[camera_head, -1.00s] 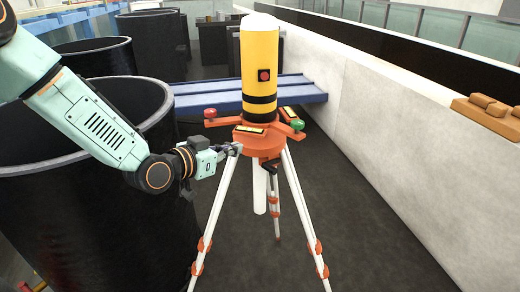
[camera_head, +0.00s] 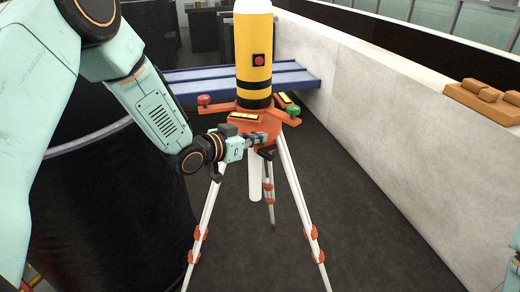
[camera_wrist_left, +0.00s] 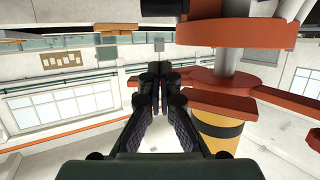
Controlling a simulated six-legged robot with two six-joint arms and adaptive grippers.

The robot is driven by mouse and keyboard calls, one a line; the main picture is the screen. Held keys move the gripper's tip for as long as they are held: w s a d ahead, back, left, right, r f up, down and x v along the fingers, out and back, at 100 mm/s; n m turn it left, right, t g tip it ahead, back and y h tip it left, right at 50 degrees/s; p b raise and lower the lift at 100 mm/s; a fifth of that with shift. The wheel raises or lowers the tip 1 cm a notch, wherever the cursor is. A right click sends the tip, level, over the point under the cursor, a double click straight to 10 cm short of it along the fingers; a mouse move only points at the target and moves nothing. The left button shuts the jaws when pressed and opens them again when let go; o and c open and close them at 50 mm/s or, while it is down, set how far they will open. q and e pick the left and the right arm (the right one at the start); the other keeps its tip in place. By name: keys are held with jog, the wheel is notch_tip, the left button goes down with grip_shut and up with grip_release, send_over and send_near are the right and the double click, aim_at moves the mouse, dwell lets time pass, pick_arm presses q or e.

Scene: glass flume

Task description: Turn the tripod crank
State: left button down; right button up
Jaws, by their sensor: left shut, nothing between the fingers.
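The tripod (camera_head: 208,210) stands upright on white legs with an orange head (camera_head: 262,128). A yellow cylinder (camera_head: 254,62) with black bands and a red button sits on it. The black crank (camera_head: 266,154) shows just under the head, partly hidden. My left gripper (camera_head: 258,138) is shut and empty, its tips at the front of the head, just above the crank; I cannot tell if they touch. In the left wrist view the shut fingers (camera_wrist_left: 155,72) point past the orange head (camera_wrist_left: 215,33), with the yellow cylinder (camera_wrist_left: 218,140) below, so that view looks upside down. My right gripper is out of view.
A large black tank (camera_head: 110,200) stands left of the tripod, close to my left arm. A pale wall (camera_head: 400,140) runs along the right, with orange-brown blocks (camera_head: 484,95) on top. A blue beam (camera_head: 205,82) crosses behind. The dark floor right of the tripod is clear.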

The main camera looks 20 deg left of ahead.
aim_at(262, 150)
pick_arm(q)
jog(key=f, duration=0.2)
jog(key=w+d+f, duration=0.1)
jog(key=shift+f, duration=0.25)
jog(key=shift+a+f+p, duration=0.3)
jog(key=shift+f, duration=0.1)
jog(key=shift+d, duration=0.25)
